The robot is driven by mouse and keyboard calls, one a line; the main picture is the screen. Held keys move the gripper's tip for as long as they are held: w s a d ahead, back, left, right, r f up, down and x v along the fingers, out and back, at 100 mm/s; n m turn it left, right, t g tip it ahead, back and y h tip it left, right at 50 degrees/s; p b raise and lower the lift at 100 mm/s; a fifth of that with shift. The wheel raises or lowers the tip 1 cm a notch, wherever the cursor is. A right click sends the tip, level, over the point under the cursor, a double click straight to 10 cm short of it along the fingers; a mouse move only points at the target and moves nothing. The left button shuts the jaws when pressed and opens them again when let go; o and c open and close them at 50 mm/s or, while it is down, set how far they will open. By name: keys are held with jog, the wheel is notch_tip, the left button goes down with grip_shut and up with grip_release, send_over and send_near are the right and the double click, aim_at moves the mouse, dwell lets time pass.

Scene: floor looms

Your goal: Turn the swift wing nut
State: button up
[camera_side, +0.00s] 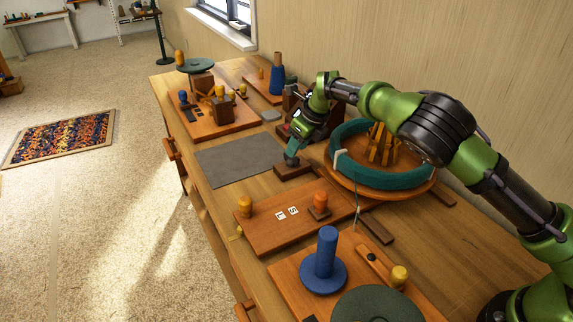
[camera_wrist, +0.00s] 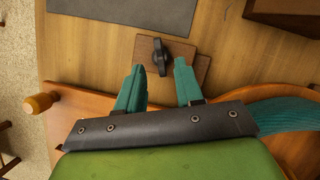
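The wing nut (camera_wrist: 161,57) is a dark two-lobed knob on a small brown wooden block (camera_wrist: 190,62). In the side view the block (camera_side: 294,172) lies in front of the swift (camera_side: 405,192), a round wooden stand carrying a ring of teal yarn. My gripper (camera_wrist: 158,70) has two teal fingers spread apart, with nothing held between them. The nut shows between and just beyond the fingertips in the wrist view. In the side view my gripper (camera_side: 291,160) points down just above the block and hides the nut. Whether a finger touches the nut cannot be told.
A grey mat (camera_side: 240,160) lies flat left of the block. A wooden board (camera_side: 295,222) with pegs is nearer the camera. A board with a blue spool (camera_side: 325,255) is at the front. More pegged boards (camera_side: 213,116) stand at the back.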

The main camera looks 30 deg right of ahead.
aim_at(291, 160)
jog(key=shift+x, duration=2.05)
jog(key=shift+c, duration=0.4)
grip_shut()
jog(key=n+y, duration=0.1)
jog(key=n, duration=0.2)
jog(key=shift+d+r+g, duration=0.1)
jog(key=shift+d+g, duration=0.05)
jog(key=shift+g, duration=0.15)
jog(key=shift+n+g+y, duration=0.4)
jog(key=shift+n+y, duration=0.1)
jog(key=shift+n, duration=1.2)
